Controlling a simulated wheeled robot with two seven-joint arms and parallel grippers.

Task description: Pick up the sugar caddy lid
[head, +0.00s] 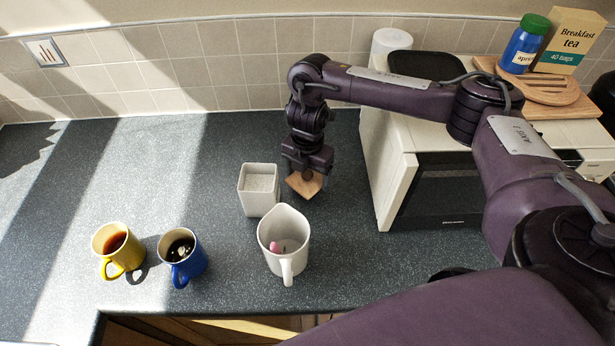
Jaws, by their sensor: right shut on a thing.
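The sugar caddy lid (298,186), a small flat wooden piece, is held tilted in my right gripper (306,175). The right gripper points down and is shut on the lid, just right of the caddy. The sugar caddy (260,200) is a white square pot, open at the top, with white sugar inside. It stands upright on the counter. I cannot tell whether the lid touches the counter. My left gripper is not in view.
A white jug (270,240) with something pink inside stands in front of the caddy. A blue mug (188,270) and a yellow mug (108,240) stand to the left. A microwave (391,180) is close right of my gripper. The counter's left side is clear.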

